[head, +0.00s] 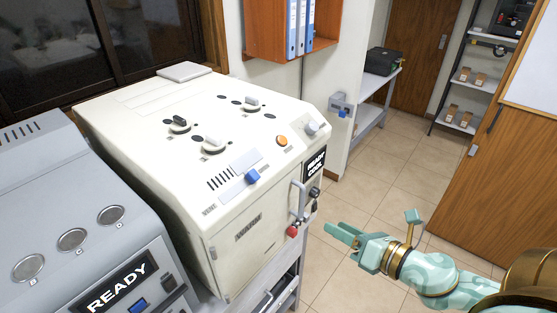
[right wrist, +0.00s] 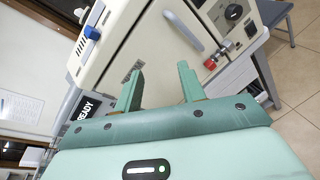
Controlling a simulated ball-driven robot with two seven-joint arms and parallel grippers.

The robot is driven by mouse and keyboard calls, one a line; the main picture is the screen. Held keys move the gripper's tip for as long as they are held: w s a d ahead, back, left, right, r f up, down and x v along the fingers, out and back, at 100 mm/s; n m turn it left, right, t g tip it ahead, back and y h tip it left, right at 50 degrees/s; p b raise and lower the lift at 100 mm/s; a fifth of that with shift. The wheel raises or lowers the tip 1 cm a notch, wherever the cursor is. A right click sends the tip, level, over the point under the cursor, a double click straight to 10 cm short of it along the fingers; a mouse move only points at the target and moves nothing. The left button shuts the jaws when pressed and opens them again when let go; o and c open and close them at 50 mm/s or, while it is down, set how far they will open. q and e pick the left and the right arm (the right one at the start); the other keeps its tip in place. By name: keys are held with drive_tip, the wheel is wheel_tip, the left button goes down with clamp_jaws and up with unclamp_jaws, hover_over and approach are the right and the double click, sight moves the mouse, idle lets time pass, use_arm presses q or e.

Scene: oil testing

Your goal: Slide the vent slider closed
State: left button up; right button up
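The vent slider is a blue knob (head: 252,176) on the top front edge of the cream machine (head: 150,130), beside a row of dark vent slots (head: 220,179) and a pale plate. The blue knob also shows at the upper left of the right wrist view (right wrist: 92,33). My right gripper (head: 342,233) is in front of the machine, to the right of and apart from the knob. In the right wrist view its two fingers (right wrist: 158,82) are spread with nothing between them, facing the machine's front door. My left gripper is out of view.
The machine's front has a door handle (head: 298,201), a red knob (head: 292,231) and a black knob (head: 314,192). Dials and an orange button (head: 282,140) sit on its top. A grey machine (head: 75,220) stands close on the left. The floor at right is clear.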

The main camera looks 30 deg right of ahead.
drive_tip(key=a+r+n+t+y, duration=0.25)
drive_tip(key=a+r+n, duration=0.4)
drive_tip(key=r, duration=0.35)
drive_tip(key=n+b, duration=0.2)
approach(256, 175)
drive_tip(key=shift+g, duration=0.45)
drive_tip(key=p+x, duration=0.1)
drive_tip(key=x, duration=0.1)
drive_tip(key=p+x, duration=0.1)
drive_tip(key=x, duration=0.2)
drive_tip(key=r+p+x, duration=0.1)
drive_tip(key=x, duration=0.2)
drive_tip(key=shift+p, duration=0.4)
drive_tip(key=shift+w+a+f, duration=0.1)
drive_tip(key=shift+w+a, duration=0.1)
drive_tip(key=shift+w, duration=0.3)
